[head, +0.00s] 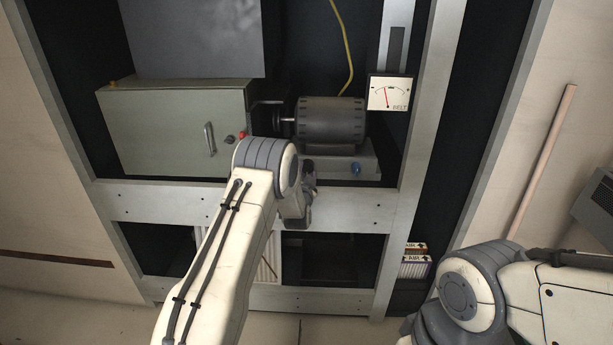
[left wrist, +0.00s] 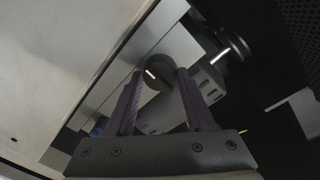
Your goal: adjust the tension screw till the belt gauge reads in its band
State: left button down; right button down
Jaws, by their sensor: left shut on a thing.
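The belt gauge (head: 388,93) is a white square dial marked BELT at the upper right. Its red needle leans slightly left of upright, and its tip looks just left of a short dark mark on the scale. My left gripper (left wrist: 157,74) is shut on a round dark knob with a pale bar across it, the tension screw (left wrist: 156,77), in the left wrist view. In the head view my left gripper (head: 307,178) is at the left end of the motor's base, and my own wrist hides the screw. My right arm shows at the lower right, but its gripper is out of view.
A dark ribbed motor (head: 332,120) sits above a grey base with a blue knob (head: 356,168). A green-grey cabinet (head: 178,130) with a handle stands to its left. The rack's cross rail (head: 350,208) runs below. A yellow cable (head: 347,50) hangs above the motor.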

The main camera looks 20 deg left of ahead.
pick_arm(q)
jog(key=shift+m+b, duration=0.3)
jog(key=shift+m, duration=0.8)
jog(key=shift+d, duration=0.1)
jog(key=shift+c, duration=1.3)
grip_release()
jog(key=v, duration=1)
jog(key=shift+s+r, duration=0.15)
jog(key=shift+s, duration=0.1)
jog(key=shift+d, duration=0.1)
